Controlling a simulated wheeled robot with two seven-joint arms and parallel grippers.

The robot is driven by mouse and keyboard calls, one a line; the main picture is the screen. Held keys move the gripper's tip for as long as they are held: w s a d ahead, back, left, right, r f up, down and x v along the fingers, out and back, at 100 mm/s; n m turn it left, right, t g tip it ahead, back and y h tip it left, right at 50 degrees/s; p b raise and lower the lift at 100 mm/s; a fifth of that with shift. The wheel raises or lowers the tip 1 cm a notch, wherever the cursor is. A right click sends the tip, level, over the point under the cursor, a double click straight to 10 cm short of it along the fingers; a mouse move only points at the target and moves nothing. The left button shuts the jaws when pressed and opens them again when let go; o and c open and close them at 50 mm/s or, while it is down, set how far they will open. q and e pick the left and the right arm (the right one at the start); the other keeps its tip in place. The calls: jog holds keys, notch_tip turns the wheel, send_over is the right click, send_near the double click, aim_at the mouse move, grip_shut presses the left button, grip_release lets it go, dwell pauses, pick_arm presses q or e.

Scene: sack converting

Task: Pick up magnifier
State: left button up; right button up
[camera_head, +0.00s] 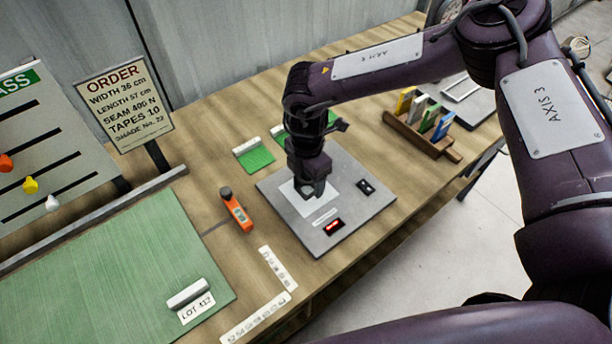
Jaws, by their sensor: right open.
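My right gripper (313,190) points straight down over a grey plate (285,203) on the wooden table. It is open, and its fingertips are just above or at a pale square (296,199) on the plate. I cannot make out a magnifier for certain; the gripper hides part of the pale square. A small black piece (366,187) lies on the plate to the right of the gripper. An orange hand tool (236,212) with a dark knob lies on the table left of the plate, apart from the gripper. My left gripper is not in view.
A green mat (110,280) with a white roll (188,294) and a lot label fills the front left. An order sign (126,104) stands behind it. Green pads (256,159) lie behind the plate. A wooden rack (420,136) of coloured cards stands right, near the table edge.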

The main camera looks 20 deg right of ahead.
jog(key=shift+c, duration=0.3)
jog(key=c, duration=1)
jog(key=shift+r, duration=0.15)
